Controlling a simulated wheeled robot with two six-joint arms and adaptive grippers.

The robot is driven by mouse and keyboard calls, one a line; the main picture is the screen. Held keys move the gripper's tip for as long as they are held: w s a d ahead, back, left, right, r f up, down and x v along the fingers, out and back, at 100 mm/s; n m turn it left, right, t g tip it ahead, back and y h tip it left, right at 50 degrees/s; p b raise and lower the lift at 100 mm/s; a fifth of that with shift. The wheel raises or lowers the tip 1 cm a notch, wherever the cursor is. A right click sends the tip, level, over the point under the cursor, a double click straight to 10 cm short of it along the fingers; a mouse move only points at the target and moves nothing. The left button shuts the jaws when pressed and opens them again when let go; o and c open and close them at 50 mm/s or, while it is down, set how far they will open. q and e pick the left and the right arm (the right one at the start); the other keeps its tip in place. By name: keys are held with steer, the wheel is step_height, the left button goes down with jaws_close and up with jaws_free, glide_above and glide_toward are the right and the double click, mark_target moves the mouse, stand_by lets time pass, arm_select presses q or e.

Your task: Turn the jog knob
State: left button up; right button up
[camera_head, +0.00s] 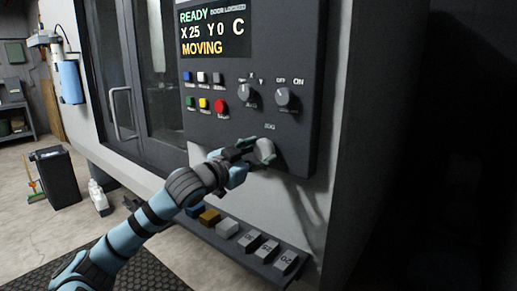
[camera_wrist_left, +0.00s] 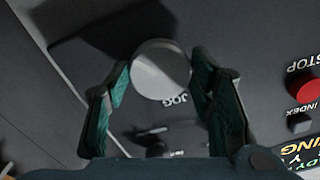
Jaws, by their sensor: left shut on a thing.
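The jog knob (camera_head: 265,151) is a round light grey knob low on the dark control panel (camera_head: 300,60), under the label JOG. My left gripper (camera_head: 256,152) is shut on it, with one green-padded finger on each side. In the left wrist view the knob (camera_wrist_left: 161,70) sits between the fingertips (camera_wrist_left: 160,76), with the JOG label beside it. My right gripper is not in view.
Above the jog knob are a selector knob (camera_head: 246,94) and an OFF/ON knob (camera_head: 285,97). Coloured buttons, including a red one (camera_head: 220,106), sit to the left. A ledge (camera_head: 262,268) with several blocks runs below. A dark bin (camera_head: 57,178) stands on the floor at left.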

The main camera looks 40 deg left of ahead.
arm_select(q)
steer(key=m+p, duration=0.9)
steer(key=shift+r, duration=0.25)
steer(key=m+p, duration=0.2)
steer(key=m, duration=0.1)
steer(key=shift+m+p, duration=0.4)
steer(key=shift+f+m+p, duration=0.1)
steer(key=shift+m+p, duration=0.2)
steer(key=shift+m, duration=1.5)
steer(key=m, duration=0.6)
steer(key=shift+m, duration=0.4)
steer(key=o, duration=1.2)
steer(key=shift+w, duration=0.1)
steer(key=shift+c, duration=0.2)
